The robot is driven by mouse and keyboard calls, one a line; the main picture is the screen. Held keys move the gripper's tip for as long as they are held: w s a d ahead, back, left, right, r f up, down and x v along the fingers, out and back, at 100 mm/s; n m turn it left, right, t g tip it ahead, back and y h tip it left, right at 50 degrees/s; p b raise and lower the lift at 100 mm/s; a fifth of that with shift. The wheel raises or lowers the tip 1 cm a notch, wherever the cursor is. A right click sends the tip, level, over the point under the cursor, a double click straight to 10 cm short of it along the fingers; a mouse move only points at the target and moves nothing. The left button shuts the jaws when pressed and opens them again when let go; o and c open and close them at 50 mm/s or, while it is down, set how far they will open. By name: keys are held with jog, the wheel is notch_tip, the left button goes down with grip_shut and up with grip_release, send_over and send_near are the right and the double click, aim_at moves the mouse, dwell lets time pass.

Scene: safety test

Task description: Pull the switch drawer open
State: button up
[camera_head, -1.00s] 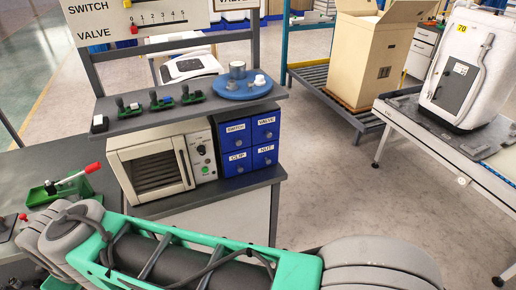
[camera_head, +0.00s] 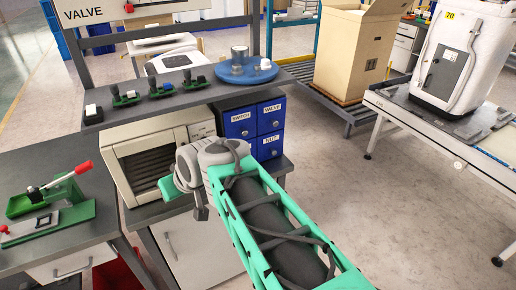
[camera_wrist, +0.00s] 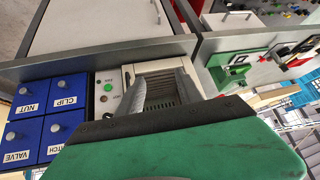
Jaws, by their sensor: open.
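The switch drawer (camera_head: 240,128) is the upper left one in a blue cabinet of small labelled drawers, and it looks shut. In the wrist view the switch drawer (camera_wrist: 58,132) is at the lower left, its label partly covered by my green gripper body. My gripper (camera_wrist: 162,78) is open and empty, its two grey fingers in front of the white oven, to the side of the drawers. In the head view my wrist hides part of the oven and the clip drawer; the fingertips are not clear there.
The white oven (camera_head: 139,141) stands left of the cabinet on a grey bench. A shelf above holds several small green-based parts and a blue round tray (camera_head: 268,77). A green lever device (camera_head: 60,190) is on the left bench.

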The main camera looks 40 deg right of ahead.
jog(key=w+d+f+m+t+b, duration=0.1)
jog(key=w+d+f+t+b, duration=0.1)
jog(key=w+d+f+b, duration=0.4)
jog(key=m+t+h+b, duration=0.5)
jog(key=t+b, duration=0.3)
jog(key=b, duration=0.1)
send_near(245, 133)
jog(key=w, duration=0.2)
jog(key=x, duration=0.7)
jog(key=shift+d, duration=0.4)
jog(key=shift+c, duration=0.5)
grip_shut()
